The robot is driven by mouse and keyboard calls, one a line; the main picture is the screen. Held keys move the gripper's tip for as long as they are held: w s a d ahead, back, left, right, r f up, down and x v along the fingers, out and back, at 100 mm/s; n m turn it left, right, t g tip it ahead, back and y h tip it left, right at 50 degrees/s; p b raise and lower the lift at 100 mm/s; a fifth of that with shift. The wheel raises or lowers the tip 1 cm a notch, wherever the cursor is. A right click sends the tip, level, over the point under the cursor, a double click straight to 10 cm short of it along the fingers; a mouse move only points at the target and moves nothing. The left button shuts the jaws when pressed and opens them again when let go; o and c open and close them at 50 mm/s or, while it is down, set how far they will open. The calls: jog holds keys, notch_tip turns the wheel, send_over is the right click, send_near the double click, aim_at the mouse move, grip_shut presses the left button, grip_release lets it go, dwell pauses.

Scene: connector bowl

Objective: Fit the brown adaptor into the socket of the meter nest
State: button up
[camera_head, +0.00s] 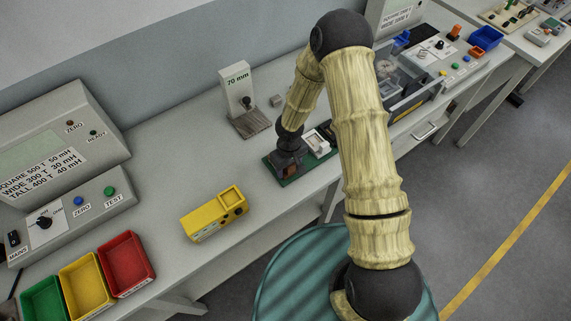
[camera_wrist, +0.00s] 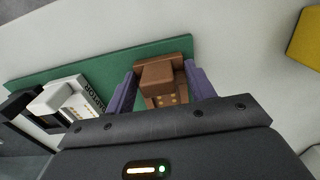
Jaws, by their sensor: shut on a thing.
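The brown adaptor (camera_wrist: 158,76) is a blocky piece with small gold contacts, seen between the two purple fingers of my gripper (camera_wrist: 161,90) in the wrist view. The fingers are shut on it from both sides. It is at the green board (camera_wrist: 110,62); I cannot tell whether it rests there or is slightly raised. In the head view my gripper (camera_head: 287,163) points down over the green board (camera_head: 320,160) and largely hides the adaptor. A yellow block (camera_head: 214,214) with a square recess on top stands apart, nearer the front left; I cannot tell whether it is the meter nest.
White and black pieces (camera_wrist: 68,98) sit on the green board beside the adaptor. Green, yellow and red bins (camera_head: 127,262) and a control console (camera_head: 70,215) are at left. Bench between yellow block and board is clear.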

jog(key=shift+r, duration=0.1)
notch_tip(320, 180, up, 10)
jog(key=shift+f+b, duration=0.1)
jog(key=shift+b, duration=0.4)
dwell(0.4)
